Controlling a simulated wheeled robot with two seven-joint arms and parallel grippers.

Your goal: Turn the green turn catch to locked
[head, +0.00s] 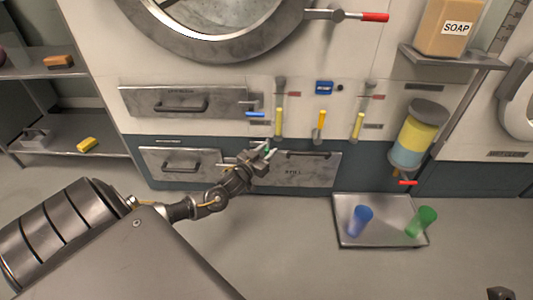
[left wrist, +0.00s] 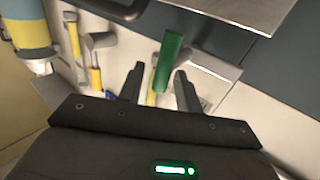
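The green turn catch (left wrist: 168,62) shows in the left wrist view as a green handle, just beyond and between my left fingertips. In the head view only a small bit of green (head: 267,150) shows, mostly hidden by my gripper at the top of the lower right drawer. My left gripper (head: 262,153) is at the catch with its fingers apart; the left wrist view shows the two fingers (left wrist: 158,88) open, with a gap at the handle. I cannot tell whether they touch it. A dark part at the lower right corner (head: 499,294) may be my right gripper; its fingers are unclear.
A blue-handled catch (head: 256,114) sits just above. Yellow-handled levers (head: 279,122) hang to its right. Drawers (head: 180,102) with protruding pulls lie to the left. A dispenser (head: 414,140) and a tray (head: 376,238) with blue and green cups are at the right.

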